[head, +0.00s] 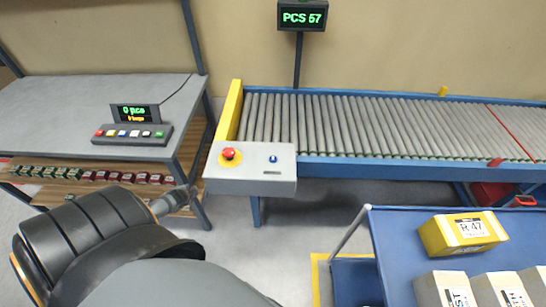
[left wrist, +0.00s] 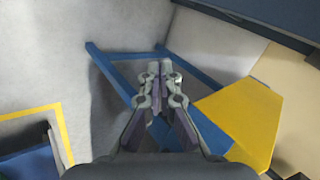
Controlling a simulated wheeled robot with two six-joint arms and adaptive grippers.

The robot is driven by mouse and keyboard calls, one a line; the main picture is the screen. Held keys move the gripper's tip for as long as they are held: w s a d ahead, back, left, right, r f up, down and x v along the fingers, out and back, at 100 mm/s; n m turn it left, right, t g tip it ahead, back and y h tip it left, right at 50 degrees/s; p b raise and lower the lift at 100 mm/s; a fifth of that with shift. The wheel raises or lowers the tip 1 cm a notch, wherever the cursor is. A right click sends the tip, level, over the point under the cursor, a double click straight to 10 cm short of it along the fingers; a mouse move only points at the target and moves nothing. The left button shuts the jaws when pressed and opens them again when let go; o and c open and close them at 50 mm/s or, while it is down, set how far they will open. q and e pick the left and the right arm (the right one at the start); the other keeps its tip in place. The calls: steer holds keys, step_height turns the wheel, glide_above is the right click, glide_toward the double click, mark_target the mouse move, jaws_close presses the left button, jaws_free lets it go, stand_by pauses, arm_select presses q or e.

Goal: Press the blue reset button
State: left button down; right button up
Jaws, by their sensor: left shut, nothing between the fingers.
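The blue button (head: 273,158) is on the right part of a grey control box (head: 247,184) at the conveyor's left end, in the head view. A red mushroom button (head: 229,153) on a yellow ring is to its left. My left gripper (left wrist: 160,68) is shut and empty in the left wrist view, its fingertips together over the floor and blue frame bars. In the head view, part of my left arm's end shows left of and below the control box, apart from the blue button. The blue button is not visible in the left wrist view. My right gripper is not in view.
A grey bench (head: 60,100) at left holds a panel (head: 132,140) with several coloured buttons, one blue. The roller conveyor (head: 380,125) runs right. A blue cart (head: 395,250) with boxes stands at lower right. The yellow end plate (head: 230,110) borders the conveyor.

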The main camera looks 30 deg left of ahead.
arm_select(q)
steer(key=w+d+r+m+t+h+p, duration=0.15)
steer(key=w+r+m, duration=0.35)
steer(key=w+r, duration=0.55)
steer(key=w+d+r+m+t+h, duration=0.1)
steer(key=w+r+m+t, duration=0.35)
steer(key=r, duration=0.95)
step_height(320, 180, up, 10)
steer(key=m+g+h+p, duration=0.2)
steer(key=m+g+h, duration=0.25)
steer(key=m, duration=0.85)
glide_above(271, 160)
steer(key=shift+r+t, duration=0.2)
steer(key=shift+t, duration=0.25)
step_height(271, 160, down, 9)
steer(key=b, duration=0.9)
steer(key=shift+w+r, duration=0.1)
